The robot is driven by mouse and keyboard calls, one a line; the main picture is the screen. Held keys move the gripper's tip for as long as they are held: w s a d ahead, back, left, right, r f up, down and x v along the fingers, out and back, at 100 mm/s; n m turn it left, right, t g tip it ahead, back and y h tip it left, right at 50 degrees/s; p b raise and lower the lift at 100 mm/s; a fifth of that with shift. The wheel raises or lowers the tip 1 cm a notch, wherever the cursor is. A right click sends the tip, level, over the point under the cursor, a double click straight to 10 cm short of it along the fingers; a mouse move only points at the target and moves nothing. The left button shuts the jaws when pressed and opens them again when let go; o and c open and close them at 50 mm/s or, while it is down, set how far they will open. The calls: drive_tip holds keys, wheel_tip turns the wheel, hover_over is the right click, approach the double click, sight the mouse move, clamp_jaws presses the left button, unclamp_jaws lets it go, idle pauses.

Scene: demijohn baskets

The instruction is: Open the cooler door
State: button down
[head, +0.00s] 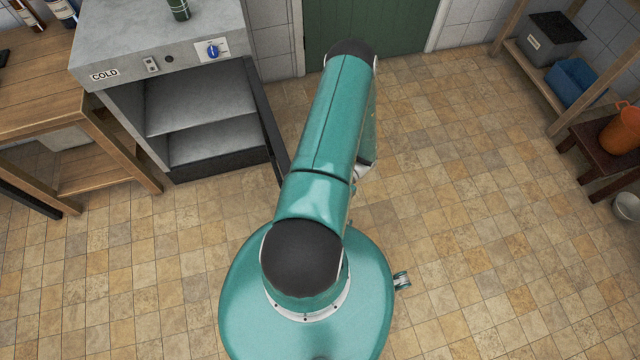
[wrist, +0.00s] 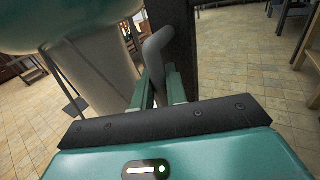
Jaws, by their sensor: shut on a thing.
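The grey cooler (head: 160,60) with a "COLD" label stands at the upper left in the head view. Its front is open, showing a shelf and an empty-looking inside. The dark door (head: 268,125) stands swung out on the right side, seen nearly edge-on and partly behind my arm. In the wrist view my gripper (wrist: 160,88) is shut on the grey bar handle (wrist: 156,48), beside the dark door edge (wrist: 182,40). In the head view my arm hides the gripper and the handle.
A wooden table (head: 70,110) stands left of the cooler. A green bottle (head: 179,8) is on the cooler top. A green door (head: 370,30) is in the back wall. Shelving with a blue bin (head: 575,82) and a stool (head: 605,150) stand at right.

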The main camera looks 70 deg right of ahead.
drive_tip(key=c, duration=1.5)
unclamp_jaws()
drive_tip(key=v, duration=1.3)
drive_tip(key=shift+s+d, duration=0.2)
drive_tip(key=shift+d, duration=0.1)
drive_tip(key=shift+r, duration=0.1)
